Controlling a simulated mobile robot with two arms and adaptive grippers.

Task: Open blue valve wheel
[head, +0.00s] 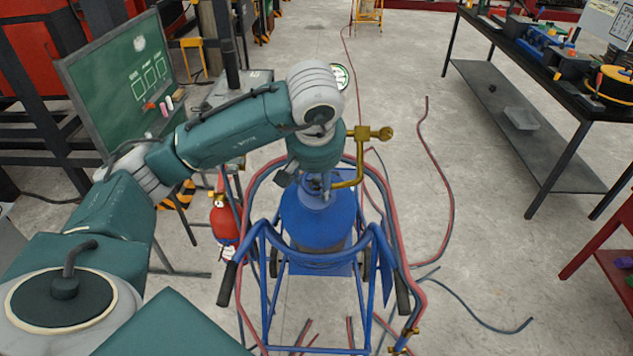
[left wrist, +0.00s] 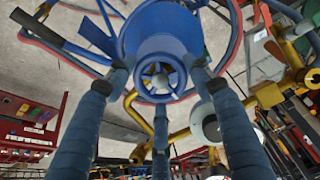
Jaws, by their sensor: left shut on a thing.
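The blue valve wheel (left wrist: 157,96) sits on top of the blue gas cylinder (head: 318,222), a round rim with a star-shaped middle in the left wrist view. In the head view my arm and gripper mostly hide the wheel. My left gripper (head: 316,187) points down over the cylinder top. In the left wrist view the fingers of my left gripper (left wrist: 160,80) stand around the wheel, and it is shut on the wheel. Brass pipework (head: 360,160) with a gauge (head: 340,76) rises beside the gripper. My right gripper is not in view.
A blue cart (head: 362,290) with black handles holds the cylinder. Red and blue hoses (head: 447,190) loop around it and over the floor. A red extinguisher (head: 224,222) stands left of it. A green board (head: 125,78) stands at left, a workbench (head: 520,60) at right. Floor between is open.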

